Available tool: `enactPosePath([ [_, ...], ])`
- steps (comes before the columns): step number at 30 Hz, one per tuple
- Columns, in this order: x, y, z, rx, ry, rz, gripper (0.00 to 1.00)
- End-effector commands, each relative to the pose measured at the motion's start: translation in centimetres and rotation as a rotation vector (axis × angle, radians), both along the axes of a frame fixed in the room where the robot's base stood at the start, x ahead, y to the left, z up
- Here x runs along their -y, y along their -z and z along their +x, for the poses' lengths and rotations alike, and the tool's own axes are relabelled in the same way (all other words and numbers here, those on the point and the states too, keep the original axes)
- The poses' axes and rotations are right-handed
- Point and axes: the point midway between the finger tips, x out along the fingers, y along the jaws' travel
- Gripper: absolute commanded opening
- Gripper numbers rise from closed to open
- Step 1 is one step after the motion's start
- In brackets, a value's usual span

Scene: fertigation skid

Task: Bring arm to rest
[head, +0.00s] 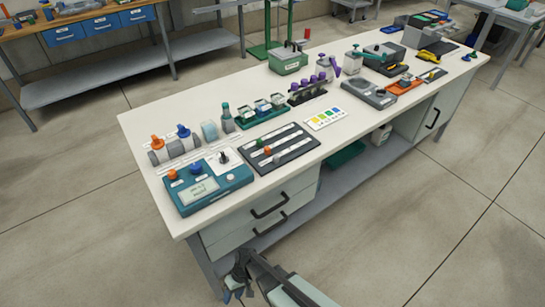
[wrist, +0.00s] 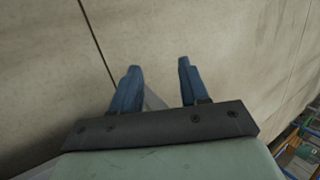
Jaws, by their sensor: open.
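My gripper (head: 235,292) is low in front of the bench, near the bottom edge of the head view, off the worktop and beside the drawers. In the wrist view its two blue fingers (wrist: 157,88) are apart, with nothing between them but bare concrete floor. The arm reaches in from the bottom of the head view. The gripper appears clear of the bench, though its exact distance from the bench leg cannot be told.
The white workbench (head: 150,128) carries a teal controller box (head: 207,182), a dark slider panel (head: 281,148), bottles and instruments. Drawer handles (head: 270,206) stick out at its front. A second bench with blue bins (head: 101,26) stands behind left. The floor (head: 440,220) at right is clear.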

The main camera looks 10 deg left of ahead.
Motion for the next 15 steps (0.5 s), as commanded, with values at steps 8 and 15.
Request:
enactPosePath([
  [8, 10.8, -0.2, 1.6, -0.024, 0.152, -0.146, 0.45],
  [15, 19.1, -0.6, 1.2, -0.056, 0.278, -0.270, 0.45],
])
